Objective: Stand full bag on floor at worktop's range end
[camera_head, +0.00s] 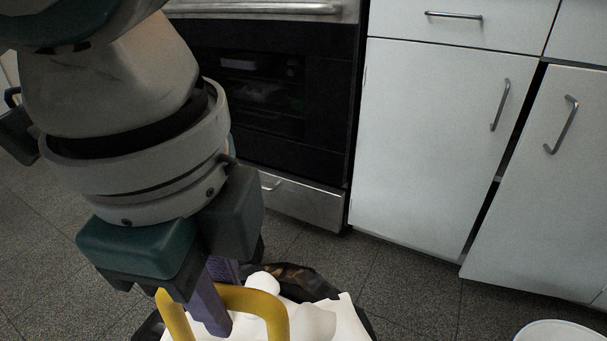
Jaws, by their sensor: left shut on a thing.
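My left gripper (210,294) reaches down from the upper left, its purple fingers shut at a yellow loop handle (272,304). Below the fingers is the full bag (345,318), at the bottom edge of the head view. Its top shows pale white surfaces and a rounded white item, with dark crumpled material behind and beside them. The lower part of the bag is cut off, so I cannot tell whether it touches the floor. My right gripper is not in view.
The range (260,110), with a dark oven door and a metal drawer, stands behind my left arm. White cabinets (430,140) stand to its right, one door slightly askew. Grey tiled floor (420,295) is clear before them. A white round rim (560,328) shows at bottom right.

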